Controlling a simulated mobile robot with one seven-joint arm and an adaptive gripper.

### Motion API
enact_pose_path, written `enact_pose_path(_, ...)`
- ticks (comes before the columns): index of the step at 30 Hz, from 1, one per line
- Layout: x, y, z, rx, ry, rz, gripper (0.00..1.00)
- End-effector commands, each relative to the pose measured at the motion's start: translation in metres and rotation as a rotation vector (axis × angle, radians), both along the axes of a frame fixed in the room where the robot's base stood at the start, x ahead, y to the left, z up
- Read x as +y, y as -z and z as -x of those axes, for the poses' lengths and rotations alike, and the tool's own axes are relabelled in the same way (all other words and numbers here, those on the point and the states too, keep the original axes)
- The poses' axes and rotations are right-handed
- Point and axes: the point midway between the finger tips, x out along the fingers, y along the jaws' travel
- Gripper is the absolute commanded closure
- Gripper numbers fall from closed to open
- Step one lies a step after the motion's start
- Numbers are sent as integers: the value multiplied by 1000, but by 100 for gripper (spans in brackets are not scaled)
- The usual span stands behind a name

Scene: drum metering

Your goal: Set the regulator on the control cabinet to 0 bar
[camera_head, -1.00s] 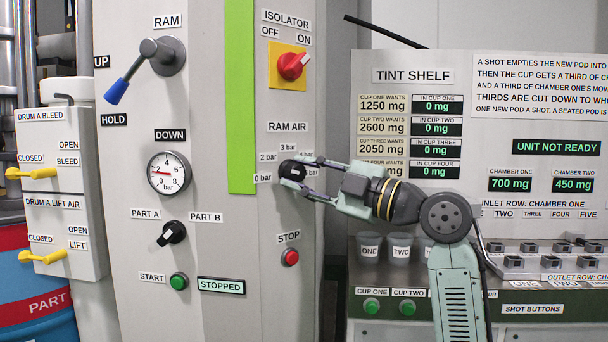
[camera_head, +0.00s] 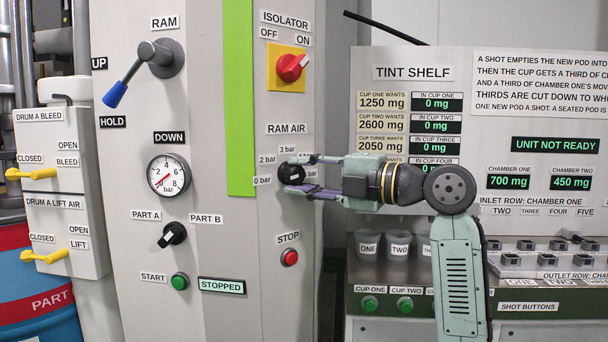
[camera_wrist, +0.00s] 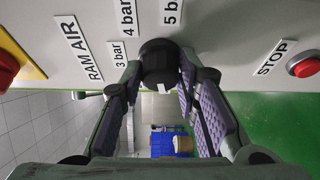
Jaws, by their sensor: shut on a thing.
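The regulator is a black round knob (camera_head: 291,173) under the RAM AIR label on the grey control cabinet (camera_head: 210,245). My gripper (camera_head: 297,174) is shut on the knob, one finger on each side. The fingers have purple pads. The white pressure gauge (camera_head: 168,174) has its red needle pointing lower left, close to the 0.
The red isolator switch (camera_head: 291,67) is above the knob, and the red STOP button (camera_head: 289,257) is below it. A lever with a blue handle (camera_head: 116,93) juts out at upper left. The tint shelf (camera_head: 470,75) stands to the right, behind my arm.

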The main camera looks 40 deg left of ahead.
Motion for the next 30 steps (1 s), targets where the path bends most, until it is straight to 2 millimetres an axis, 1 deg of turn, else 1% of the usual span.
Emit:
enact_pose_path(8,0,1,0,0,0,3,99)
enact_pose_path(9,0,1,0,0,0,3,69)
enact_pose_path(17,0,1,0,1,0,1,52)
enact_pose_path(18,0,1,0,1,0,1,50)
enact_pose_path(26,0,0,0,1,1,0,50)
enact_pose_path(30,-10,0,-2,1,2,-1,50)
